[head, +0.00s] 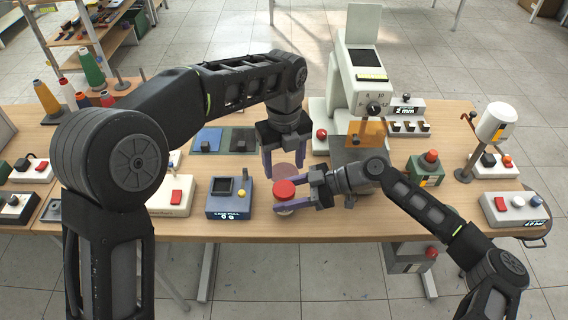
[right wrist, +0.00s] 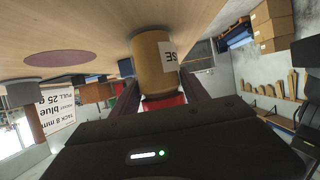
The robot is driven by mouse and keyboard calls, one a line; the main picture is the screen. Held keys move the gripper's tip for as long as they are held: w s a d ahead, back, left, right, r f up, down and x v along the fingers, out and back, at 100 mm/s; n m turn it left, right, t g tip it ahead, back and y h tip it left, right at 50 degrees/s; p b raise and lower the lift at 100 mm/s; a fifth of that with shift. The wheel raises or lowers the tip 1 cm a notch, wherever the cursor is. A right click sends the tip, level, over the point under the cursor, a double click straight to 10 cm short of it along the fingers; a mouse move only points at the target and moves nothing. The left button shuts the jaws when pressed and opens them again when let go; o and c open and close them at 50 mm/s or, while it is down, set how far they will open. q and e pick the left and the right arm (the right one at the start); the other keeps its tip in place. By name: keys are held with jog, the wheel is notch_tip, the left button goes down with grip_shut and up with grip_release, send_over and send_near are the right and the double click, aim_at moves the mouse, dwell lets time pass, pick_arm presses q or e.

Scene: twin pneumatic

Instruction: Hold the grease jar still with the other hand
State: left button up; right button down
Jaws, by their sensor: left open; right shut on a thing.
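The grease jar is a tan cylinder with a white label; its body shows in the right wrist view (right wrist: 152,62), standing on the table. Its red lid (head: 284,189) shows in the head view near the table's front edge. My right gripper (head: 281,196) is shut on the red lid from the right, one finger on each side. The lid also shows between the fingers in the right wrist view (right wrist: 163,103). My left gripper (head: 284,164) is open and empty, pointing down just behind the jar, apart from it. The jar's body is mostly hidden in the head view.
A mauve disc (right wrist: 58,58) lies flat on the table beside the jar. A blue device (head: 229,204) stands left of the jar. A tall pale press (head: 360,75) stands behind on the right. A green box with a red button (head: 427,168) is at right. Spools crowd the far left.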

aim_at(284, 188)
pick_arm(q)
jog(key=shift+f, duration=0.1)
jog(key=shift+f, duration=3.95)
jog(key=c, duration=1.2)
jog(key=o, duration=1.5)
jog(key=shift+r, duration=0.15)
jog(key=shift+r, duration=2.2)
